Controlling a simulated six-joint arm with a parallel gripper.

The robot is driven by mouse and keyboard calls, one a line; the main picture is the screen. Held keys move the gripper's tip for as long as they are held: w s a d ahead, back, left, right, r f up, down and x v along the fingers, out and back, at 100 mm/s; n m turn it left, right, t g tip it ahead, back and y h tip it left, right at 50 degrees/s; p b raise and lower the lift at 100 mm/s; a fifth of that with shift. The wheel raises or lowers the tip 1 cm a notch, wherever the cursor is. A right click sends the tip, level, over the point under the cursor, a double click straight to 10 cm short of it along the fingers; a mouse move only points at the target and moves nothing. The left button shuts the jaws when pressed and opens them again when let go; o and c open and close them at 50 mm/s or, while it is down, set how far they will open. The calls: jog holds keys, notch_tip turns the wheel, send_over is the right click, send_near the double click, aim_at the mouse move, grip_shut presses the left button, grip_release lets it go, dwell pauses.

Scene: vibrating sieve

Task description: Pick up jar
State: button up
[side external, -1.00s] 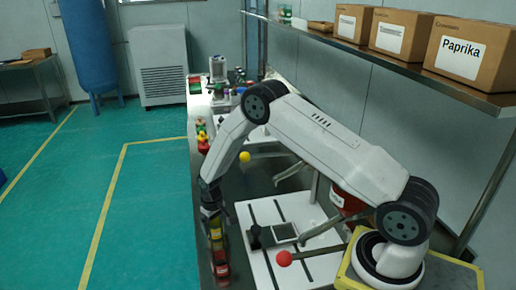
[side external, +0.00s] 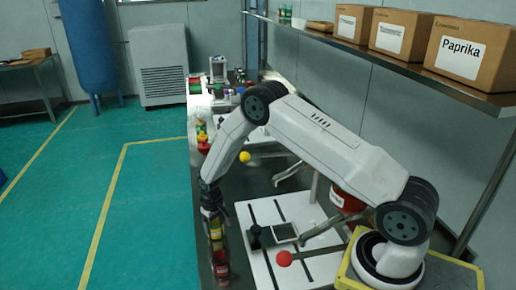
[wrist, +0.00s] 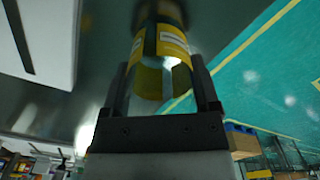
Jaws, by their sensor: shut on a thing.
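The jar (wrist: 152,82) in my grip has a yellow band with a white label and yellowish contents. In the wrist view it stands between the two dark fingers of my gripper (wrist: 163,78), which is shut on it. In the side external view my gripper (side external: 212,206) points down at the near left edge of the bench, by a yellow-labelled jar (side external: 216,232). The fingers and the jar are small and dark there, so I cannot tell whether the jar is clear of the bench.
A red-labelled jar (side external: 222,268) stands nearer the camera in the same row. Red and yellow containers (side external: 203,143) stand farther along the bench edge. A white plate with dark slots (side external: 262,268) lies to the right, with a red ball-ended lever (side external: 284,259) over it.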

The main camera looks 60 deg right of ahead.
jog(key=shift+r, duration=0.1)
jog(key=shift+r, duration=0.65)
jog(key=s+a+r, duration=0.1)
jog(key=s+r, duration=1)
jog(key=s, duration=0.3)
jog(key=shift+a+r, duration=0.25)
jog(key=shift+r, duration=0.05)
jog(key=shift+d, duration=0.1)
jog(key=s+d+r, duration=0.6)
jog(key=d+r, duration=0.1)
jog(key=d, duration=0.4)
jog(key=shift+d+r, duration=0.25)
jog(key=shift+r, duration=0.15)
